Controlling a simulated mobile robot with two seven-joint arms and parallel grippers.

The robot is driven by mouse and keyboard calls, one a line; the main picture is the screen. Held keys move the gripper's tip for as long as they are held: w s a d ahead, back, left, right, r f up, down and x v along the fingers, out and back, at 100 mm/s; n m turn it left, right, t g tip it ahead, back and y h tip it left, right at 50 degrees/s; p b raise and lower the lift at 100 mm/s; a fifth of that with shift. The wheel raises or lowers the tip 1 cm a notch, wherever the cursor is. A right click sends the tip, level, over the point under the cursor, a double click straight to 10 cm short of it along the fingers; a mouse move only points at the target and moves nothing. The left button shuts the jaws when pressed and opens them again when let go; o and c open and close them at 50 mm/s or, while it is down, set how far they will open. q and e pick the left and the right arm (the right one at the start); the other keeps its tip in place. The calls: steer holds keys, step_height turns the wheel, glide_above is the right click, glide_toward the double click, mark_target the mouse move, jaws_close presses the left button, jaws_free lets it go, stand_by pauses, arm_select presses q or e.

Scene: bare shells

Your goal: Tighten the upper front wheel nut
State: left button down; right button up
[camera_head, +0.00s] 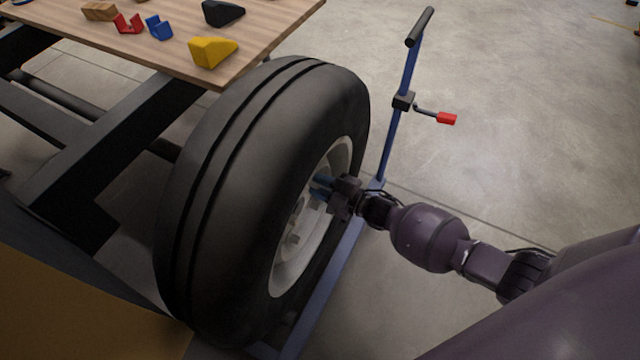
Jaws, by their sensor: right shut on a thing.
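The black wheel (235,170) with its pale grey rim (297,262) stands upright in the middle of the head view. My right arm reaches in from the right, and its gripper (322,188) is at the upper part of the rim. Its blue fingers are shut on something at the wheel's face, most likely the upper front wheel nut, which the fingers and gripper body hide. Other small nuts or the hub (293,240) show lower on the rim. My left gripper is not in view.
A wooden tabletop (262,28) at upper left holds a yellow wedge (212,52), a black wedge (222,12), and small red, blue and wooden blocks. A blue stand (394,135) with a red-handled crank (446,118) rises behind my gripper. Open concrete floor lies right.

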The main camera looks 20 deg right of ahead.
steer(key=o, duration=0.9)
steer(key=shift+s, duration=0.1)
arm_select(q)
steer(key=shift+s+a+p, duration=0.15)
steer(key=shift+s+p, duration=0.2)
steer(key=shift+p, duration=0.5)
arm_select(e)
steer(key=v, duration=1)
steer(key=shift+s+d, duration=0.25)
steer(key=shift+d, duration=0.05)
